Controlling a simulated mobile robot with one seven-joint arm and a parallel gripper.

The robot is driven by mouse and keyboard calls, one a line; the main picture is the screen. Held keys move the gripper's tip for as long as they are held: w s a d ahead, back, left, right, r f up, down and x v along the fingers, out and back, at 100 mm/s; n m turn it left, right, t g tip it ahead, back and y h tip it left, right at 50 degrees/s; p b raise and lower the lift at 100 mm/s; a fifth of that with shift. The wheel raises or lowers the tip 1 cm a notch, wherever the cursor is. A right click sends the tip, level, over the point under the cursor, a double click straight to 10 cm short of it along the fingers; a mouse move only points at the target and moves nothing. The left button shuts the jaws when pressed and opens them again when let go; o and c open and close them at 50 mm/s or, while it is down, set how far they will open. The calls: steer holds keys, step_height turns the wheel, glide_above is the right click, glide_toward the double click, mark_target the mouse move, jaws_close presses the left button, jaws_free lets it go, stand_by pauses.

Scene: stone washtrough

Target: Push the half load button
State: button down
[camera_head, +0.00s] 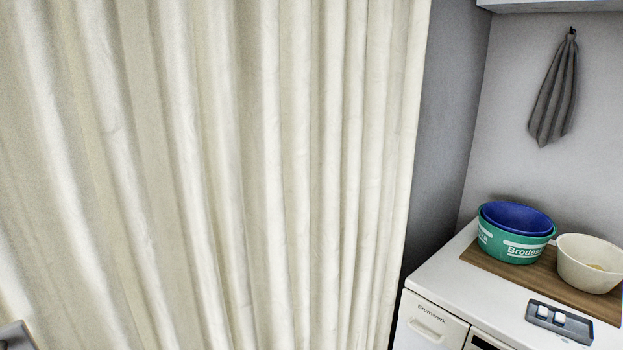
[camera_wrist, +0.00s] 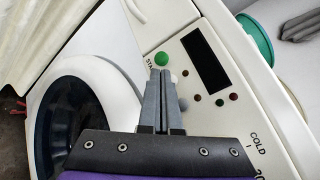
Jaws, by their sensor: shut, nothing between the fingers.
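The washing machine's white control panel (camera_wrist: 262,112) shows in the wrist view, tilted. The fingers hide part of the panel. Whether they touch it I cannot tell.
The round door (camera_wrist: 72,125) lies left of my gripper. In the head view, the white machine top (camera_head: 463,271) holds a wooden board (camera_head: 507,268), a green tub (camera_head: 510,248), a blue tub (camera_head: 517,213), a cream bowl (camera_head: 590,265) and a grey tray (camera_head: 559,324). A curtain (camera_head: 210,170) fills the left.

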steer(key=s+a+p, duration=0.2)
steer(key=s+a, duration=0.2)
steer(key=shift+a, duration=0.3)
stand_by(0.3)
